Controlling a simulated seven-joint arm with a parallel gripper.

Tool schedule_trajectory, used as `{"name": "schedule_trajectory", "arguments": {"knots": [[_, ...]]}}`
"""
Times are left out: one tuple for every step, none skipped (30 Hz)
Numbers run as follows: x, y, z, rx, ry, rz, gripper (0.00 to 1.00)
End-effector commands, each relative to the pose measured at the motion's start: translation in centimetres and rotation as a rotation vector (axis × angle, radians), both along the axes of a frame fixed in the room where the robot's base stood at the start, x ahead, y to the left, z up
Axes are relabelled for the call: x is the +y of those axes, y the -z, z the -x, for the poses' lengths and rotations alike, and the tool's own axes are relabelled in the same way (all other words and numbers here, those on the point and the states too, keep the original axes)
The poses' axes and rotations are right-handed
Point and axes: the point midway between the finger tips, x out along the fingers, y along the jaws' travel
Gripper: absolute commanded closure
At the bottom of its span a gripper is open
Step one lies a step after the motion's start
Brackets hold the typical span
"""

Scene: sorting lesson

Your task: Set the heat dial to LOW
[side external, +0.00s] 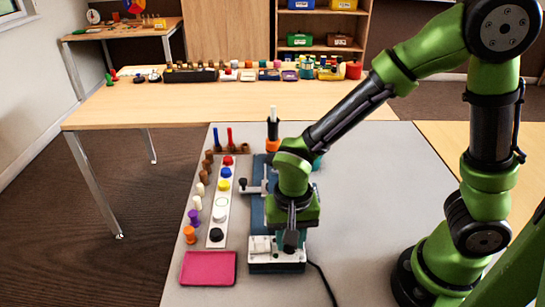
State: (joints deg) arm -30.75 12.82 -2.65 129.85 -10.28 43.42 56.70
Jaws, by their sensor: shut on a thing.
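A small white-topped unit with a dark base (262,256) stands at the near end of the blue strip, with a black cable leading off its right side. My gripper (291,240) points down over the right part of this unit, with its fingers at the unit's top. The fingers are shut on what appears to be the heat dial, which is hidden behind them. The dial's pointer and any LOW mark are too small or covered to read.
Left of the unit stand a white strip (216,208) with coloured discs, several small pegs and a pink tray (208,268). A metal clamp-like fitting (252,187) and a black-and-white bottle (272,125) stand behind. The grey table (375,220) is clear to the right.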

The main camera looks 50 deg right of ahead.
Motion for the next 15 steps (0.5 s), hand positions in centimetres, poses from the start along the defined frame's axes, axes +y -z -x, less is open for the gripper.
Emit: {"name": "schedule_trajectory", "arguments": {"knots": [[0.0,-0.06,-0.04,-0.001,-0.036,-0.001,0.99],[0.0,-0.06,-0.04,-0.001,-0.061,-0.001,0.99],[-0.01,-0.06,-0.04,-0.001,-0.096,0.0,0.99],[-0.01,-0.06,-0.04,-0.001,-0.124,0.0,0.99],[-0.01,-0.06,-0.04,-0.001,-0.152,0.0,0.99],[-0.01,-0.07,-0.04,-0.001,-0.19,0.0,0.99],[-0.01,-0.07,-0.04,-0.001,-0.219,-0.001,0.99],[-0.01,-0.07,-0.04,-0.001,-0.248,-0.001,0.99],[-0.01,-0.07,-0.04,-0.001,-0.285,-0.001,0.99],[-0.01,-0.07,-0.04,-0.001,-0.314,-0.001,0.99],[0.0,-0.07,-0.04,-0.001,-0.343,-0.001,0.99],[-0.01,-0.07,-0.04,-0.001,-0.381,-0.001,0.99],[-0.02,-0.07,-0.05,-0.001,-0.409,0.0,0.99],[-0.02,-0.07,-0.05,-0.001,-0.437,0.0,0.99],[-0.01,-0.08,-0.04,-0.001,-0.476,0.0,0.99]]}}
